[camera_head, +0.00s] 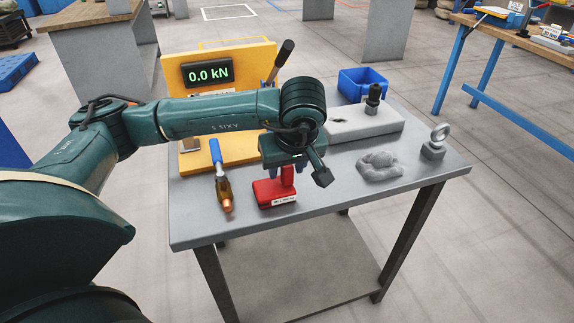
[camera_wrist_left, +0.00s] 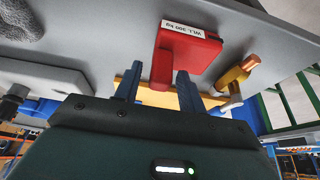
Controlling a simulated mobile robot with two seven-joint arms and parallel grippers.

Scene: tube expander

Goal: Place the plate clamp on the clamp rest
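The plate clamp appears to be the red piece (camera_head: 268,194) with a white label, lying on the grey table below my left gripper; in the left wrist view its red body (camera_wrist_left: 198,55) and label "WLL 300 kg" show. My left gripper (camera_head: 285,172) points down at its raised red stem. In the left wrist view its two blue fingers (camera_wrist_left: 158,82) stand apart on either side of the stem, with gaps visible, so it is open. I cannot tell for sure which thing is the clamp rest; a pale slab (camera_head: 372,124) with a dark slot lies behind. My right gripper is not in view.
A tool with blue handle and orange tip (camera_head: 223,185) lies left of the clamp. A grey crumpled lump (camera_head: 380,166) and an eye bolt on a block (camera_head: 433,150) are at right. A yellow panel (camera_head: 228,62) with a 0.0 kN display and a blue bin (camera_head: 361,82) stand behind.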

